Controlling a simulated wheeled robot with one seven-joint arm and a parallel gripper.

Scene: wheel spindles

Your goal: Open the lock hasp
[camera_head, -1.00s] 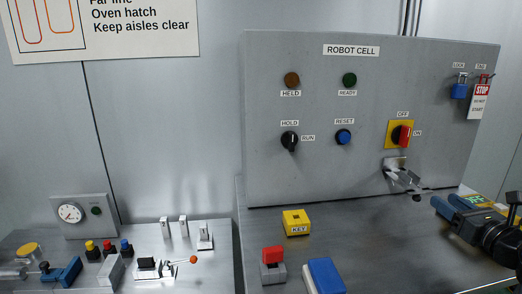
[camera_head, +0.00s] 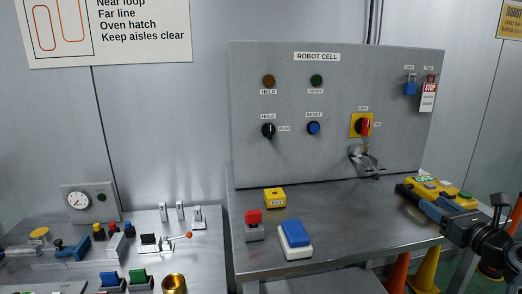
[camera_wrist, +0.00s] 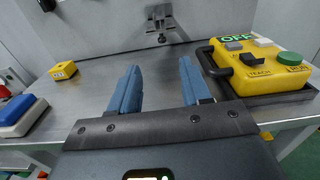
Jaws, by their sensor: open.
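The lock hasp (camera_head: 366,162) is a small metal fitting on the grey control panel, below the red and yellow rotary switch (camera_head: 363,125). It juts out and down to the right; whether it is open is too small to tell. In the wrist view the hasp (camera_wrist: 159,22) shows at the top, ahead of my fingers. My gripper (camera_head: 406,192) is low and to the right of the hasp, in front of the panel. In the wrist view my gripper (camera_wrist: 160,66) has its two blue fingers wide apart, with nothing between them. It does not touch the hasp.
A yellow teach pendant (camera_wrist: 250,75) lies close to the right of my fingers. A blue padlock (camera_head: 410,88) and a red-and-white tag (camera_head: 429,95) hang on the panel. A yellow key block (camera_head: 274,198), red button and blue-and-white block (camera_head: 295,238) stand on the steel bench (camera_head: 340,215).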

